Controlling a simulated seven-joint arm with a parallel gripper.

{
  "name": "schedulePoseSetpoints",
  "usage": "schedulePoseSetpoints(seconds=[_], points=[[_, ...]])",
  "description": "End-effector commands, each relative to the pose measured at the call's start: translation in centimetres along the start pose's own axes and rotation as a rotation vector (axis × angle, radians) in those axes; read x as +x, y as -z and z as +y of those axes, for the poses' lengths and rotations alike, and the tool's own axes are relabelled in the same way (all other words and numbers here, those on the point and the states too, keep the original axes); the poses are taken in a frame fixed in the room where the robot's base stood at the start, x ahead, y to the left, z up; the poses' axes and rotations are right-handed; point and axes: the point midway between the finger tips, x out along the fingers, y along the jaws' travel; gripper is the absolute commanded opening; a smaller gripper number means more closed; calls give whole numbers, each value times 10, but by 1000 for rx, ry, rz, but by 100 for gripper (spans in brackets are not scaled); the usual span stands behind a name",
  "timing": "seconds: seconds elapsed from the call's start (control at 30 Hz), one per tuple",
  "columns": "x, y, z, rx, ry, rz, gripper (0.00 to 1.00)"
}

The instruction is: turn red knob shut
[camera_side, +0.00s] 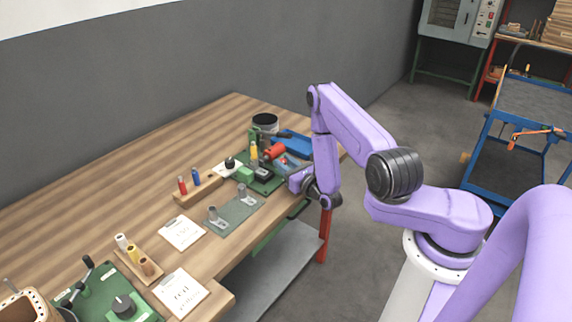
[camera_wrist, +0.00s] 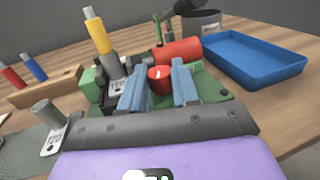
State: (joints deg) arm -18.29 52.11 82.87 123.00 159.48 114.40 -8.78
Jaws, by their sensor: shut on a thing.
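The red knob (camera_wrist: 159,77) shows in the wrist view as a short red cylinder with a white mark on its top. My gripper (camera_wrist: 160,84) has its two blue fingers on either side of the knob, shut on it. The knob belongs to a green machine (camera_wrist: 213,83) that also carries a larger red cylinder (camera_wrist: 178,52). In the side view my gripper (camera_side: 287,166) reaches the green machine (camera_side: 260,184) from the right, and the knob is too small there to tell its mark.
A blue tray (camera_wrist: 262,62) stands right of the machine. A wooden rack (camera_side: 196,190) holds a red and a blue spool. A grey plate (camera_side: 234,213) with metal posts and white paper cards (camera_side: 182,232) lie nearer.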

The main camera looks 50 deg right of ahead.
Motion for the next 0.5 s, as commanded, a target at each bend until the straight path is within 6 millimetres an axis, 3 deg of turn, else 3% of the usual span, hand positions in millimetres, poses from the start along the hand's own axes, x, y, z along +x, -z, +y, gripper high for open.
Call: schedulePoseSetpoints(seconds=[0.5], points=[[0, 0, 0, 1, 28, -2, 0]])
